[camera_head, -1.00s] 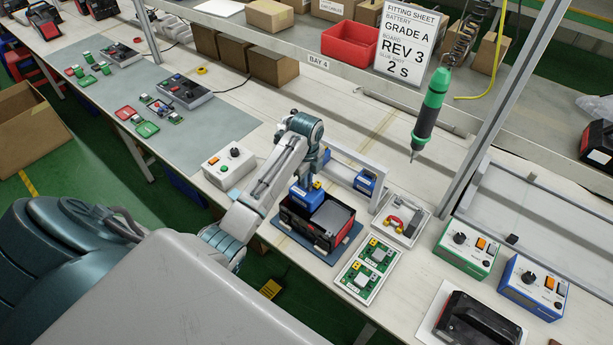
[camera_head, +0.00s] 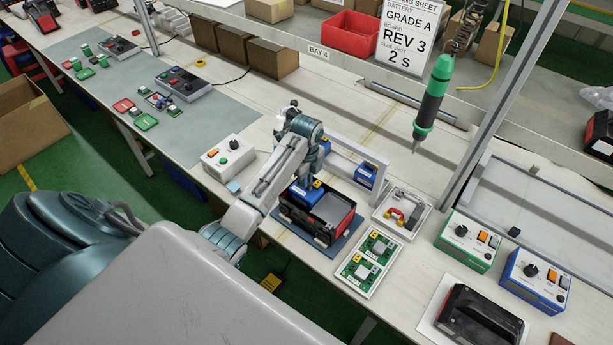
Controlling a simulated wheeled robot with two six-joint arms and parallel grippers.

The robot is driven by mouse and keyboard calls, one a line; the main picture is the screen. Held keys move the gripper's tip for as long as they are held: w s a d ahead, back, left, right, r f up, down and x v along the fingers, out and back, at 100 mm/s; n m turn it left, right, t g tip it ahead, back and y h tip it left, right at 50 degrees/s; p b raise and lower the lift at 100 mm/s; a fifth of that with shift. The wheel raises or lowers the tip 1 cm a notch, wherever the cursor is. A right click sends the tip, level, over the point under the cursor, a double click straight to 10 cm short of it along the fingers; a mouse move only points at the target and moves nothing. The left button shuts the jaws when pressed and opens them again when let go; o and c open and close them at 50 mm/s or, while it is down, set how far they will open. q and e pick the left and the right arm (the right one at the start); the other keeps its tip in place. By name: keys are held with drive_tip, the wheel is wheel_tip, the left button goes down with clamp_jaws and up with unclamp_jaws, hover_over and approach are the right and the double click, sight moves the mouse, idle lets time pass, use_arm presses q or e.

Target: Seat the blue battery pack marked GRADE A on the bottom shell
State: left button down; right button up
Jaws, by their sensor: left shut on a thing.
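The bottom shell (camera_head: 330,238), black with red trim, lies on a dark mat on the workbench. My left gripper (camera_head: 315,180) reaches over its left end, pointing down. It is shut on a blue battery pack (camera_head: 302,195) with a yellow part on top. The pack is low in the left part of the shell. The arm and gripper hide part of it, so full contact is not clear, and its label is too small to read. A grey block (camera_head: 331,210) fills the shell's right part. A second blue pack (camera_head: 366,174) sits in the grey rack. My right gripper is not in view.
The grey rack (camera_head: 382,170) stands close behind the shell. A tray with a red part (camera_head: 405,213) and a tray of green boards (camera_head: 368,262) lie to the right. A green screwdriver (camera_head: 432,97) hangs above the bench. A white control box (camera_head: 229,157) stands left.

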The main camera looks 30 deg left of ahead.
use_arm(q)
drive_tip(key=shift+f+b, duration=0.3)
drive_tip(key=shift+f, duration=0.6)
drive_tip(key=shift+f, duration=0.65)
idle(0.7)
drive_tip(key=c, duration=1)
unclamp_jaws()
drive_tip(key=shift+o, duration=0.2)
